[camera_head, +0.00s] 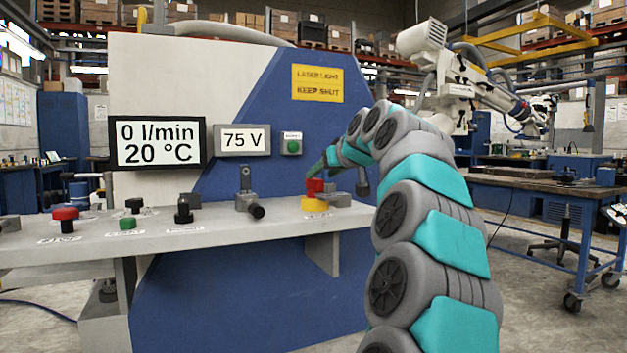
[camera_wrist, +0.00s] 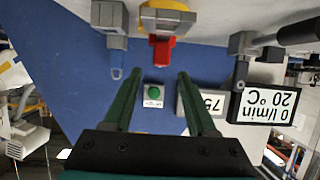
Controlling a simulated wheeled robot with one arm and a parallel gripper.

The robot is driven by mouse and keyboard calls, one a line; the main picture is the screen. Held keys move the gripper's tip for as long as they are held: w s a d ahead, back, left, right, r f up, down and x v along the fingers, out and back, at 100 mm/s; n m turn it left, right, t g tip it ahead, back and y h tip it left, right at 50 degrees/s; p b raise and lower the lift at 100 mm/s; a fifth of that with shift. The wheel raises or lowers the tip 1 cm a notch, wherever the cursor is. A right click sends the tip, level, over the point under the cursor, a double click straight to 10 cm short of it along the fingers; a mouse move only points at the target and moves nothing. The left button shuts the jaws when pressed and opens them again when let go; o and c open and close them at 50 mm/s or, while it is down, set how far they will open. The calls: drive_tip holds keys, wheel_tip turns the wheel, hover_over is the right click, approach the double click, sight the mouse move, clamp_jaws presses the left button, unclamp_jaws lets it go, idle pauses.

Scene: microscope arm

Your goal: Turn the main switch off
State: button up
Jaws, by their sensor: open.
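The main switch appears to be the red handle (camera_head: 314,186) on a round yellow base (camera_head: 315,205), near the right end of the grey console shelf. In the wrist view, which is upside down, the red handle (camera_wrist: 161,49) hangs from its yellow base (camera_wrist: 165,18) at top centre. My gripper (camera_head: 318,172) is beside and slightly above the red handle in the head view. In the wrist view my gripper (camera_wrist: 158,74) has its two green fingers apart, with nothing between them. The red handle lies just beyond the fingertips; contact is not visible.
A green button box (camera_head: 292,143), a 75 V display (camera_head: 243,140) and a flow and temperature display (camera_head: 158,143) are on the panel behind. A black-handled valve (camera_head: 247,192) and a red stop button (camera_head: 66,217) stand left on the shelf (camera_head: 150,240).

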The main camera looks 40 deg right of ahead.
sight(315, 178)
drive_tip(key=x, duration=0.6)
drive_tip(key=shift+r, duration=0.1)
drive_tip(key=shift+s, duration=0.1)
clamp_jaws()
idle(1.2)
